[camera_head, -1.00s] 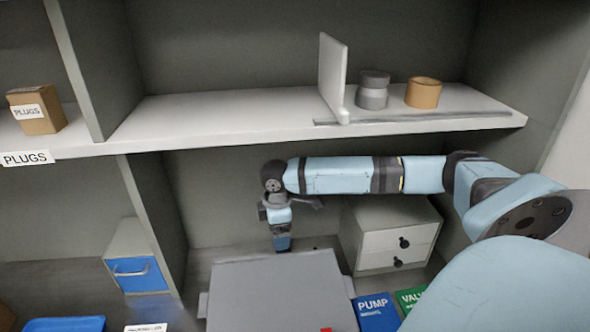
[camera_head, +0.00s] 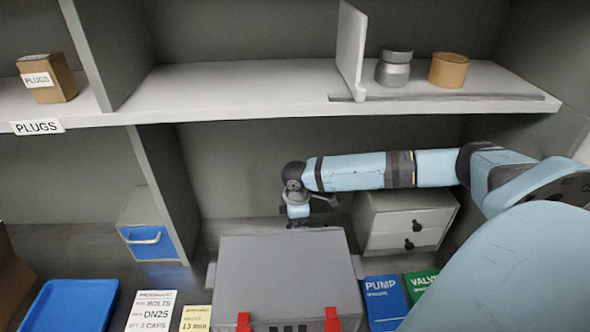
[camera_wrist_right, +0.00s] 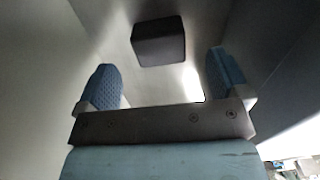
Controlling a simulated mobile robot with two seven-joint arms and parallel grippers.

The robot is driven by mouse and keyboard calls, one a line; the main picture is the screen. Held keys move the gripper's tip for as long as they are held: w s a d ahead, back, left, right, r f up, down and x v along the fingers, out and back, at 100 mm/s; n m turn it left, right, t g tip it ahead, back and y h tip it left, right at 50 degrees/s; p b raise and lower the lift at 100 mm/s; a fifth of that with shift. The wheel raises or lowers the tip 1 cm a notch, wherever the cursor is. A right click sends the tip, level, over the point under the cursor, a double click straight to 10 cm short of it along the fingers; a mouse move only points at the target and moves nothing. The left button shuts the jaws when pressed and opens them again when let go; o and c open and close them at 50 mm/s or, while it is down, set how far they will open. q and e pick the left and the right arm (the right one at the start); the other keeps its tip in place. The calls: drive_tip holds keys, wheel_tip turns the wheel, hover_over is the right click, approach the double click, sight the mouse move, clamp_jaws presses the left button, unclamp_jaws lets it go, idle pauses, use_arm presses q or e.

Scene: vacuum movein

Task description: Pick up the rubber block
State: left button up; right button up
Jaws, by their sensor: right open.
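The dark, square-faced rubber block (camera_wrist_right: 159,42) shows in the right wrist view, ahead of and between the two blue ridged fingers of my right gripper (camera_wrist_right: 164,82). The fingers are spread wide with a gap to the block on both sides. In the head view my right gripper (camera_head: 299,212) points down behind the grey case, and its fingertips are hidden by the case's far edge. The block is hidden in the head view. My left gripper is not in view.
The grey case (camera_head: 285,262) with red latches stands on the worktop in front of my right gripper. A small drawer unit (camera_head: 412,222) is to its right. The shelf (camera_head: 230,97) runs above my arm. A blue tray (camera_head: 75,305) lies at left.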

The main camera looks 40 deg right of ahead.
wheel_tip(320, 180, down, 5)
drive_tip(key=shift+f+p, duration=0.1)
drive_tip(key=shift+p, duration=0.25)
drive_tip(key=c, duration=1.1)
